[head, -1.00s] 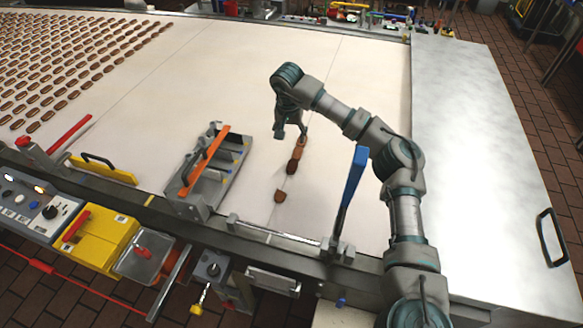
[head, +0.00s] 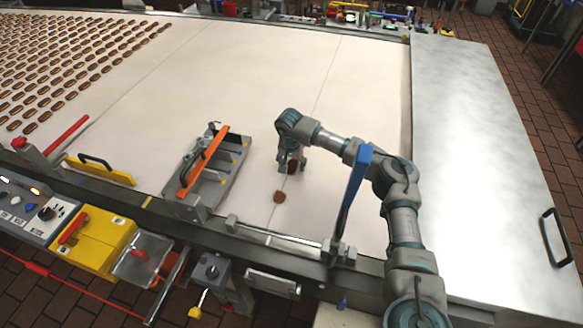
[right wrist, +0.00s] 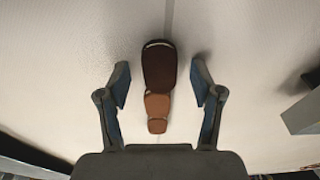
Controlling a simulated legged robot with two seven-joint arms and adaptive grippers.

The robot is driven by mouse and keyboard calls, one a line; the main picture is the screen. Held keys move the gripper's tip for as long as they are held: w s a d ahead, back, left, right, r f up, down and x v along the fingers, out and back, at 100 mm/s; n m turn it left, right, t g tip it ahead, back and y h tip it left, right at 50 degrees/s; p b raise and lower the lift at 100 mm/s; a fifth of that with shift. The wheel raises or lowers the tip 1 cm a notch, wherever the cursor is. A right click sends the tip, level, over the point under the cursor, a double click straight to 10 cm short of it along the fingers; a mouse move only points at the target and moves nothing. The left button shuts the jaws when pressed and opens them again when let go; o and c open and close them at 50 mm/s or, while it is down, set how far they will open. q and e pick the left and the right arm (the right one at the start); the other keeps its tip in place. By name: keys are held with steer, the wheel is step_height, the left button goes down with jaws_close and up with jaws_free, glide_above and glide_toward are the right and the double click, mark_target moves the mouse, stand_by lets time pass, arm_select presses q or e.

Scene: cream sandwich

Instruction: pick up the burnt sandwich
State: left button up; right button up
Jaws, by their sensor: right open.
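The dark brown, burnt-looking sandwich (right wrist: 159,68) lies on the white belt in the right wrist view, between and slightly beyond my right fingertips. Lighter brown pieces, one larger (right wrist: 158,104) and one smaller (right wrist: 158,126), lie in line with it, nearer my palm. My right gripper (right wrist: 162,85) is open, with a finger on each side of this line and clear gaps to the dark sandwich. In the head view my right gripper (head: 291,166) points down over the dark sandwich (head: 293,168) and partly hides it. My left gripper is not in view.
A grey metal fixture with an orange bar (head: 203,161) stands on the belt left of my right gripper. A blue upright lever (head: 352,195) rises close to my right arm. Rows of sandwiches (head: 75,65) fill the far left. The belt behind the gripper is clear.

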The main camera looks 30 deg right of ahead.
steer(key=c, duration=1)
steer(key=shift+o, duration=0.2)
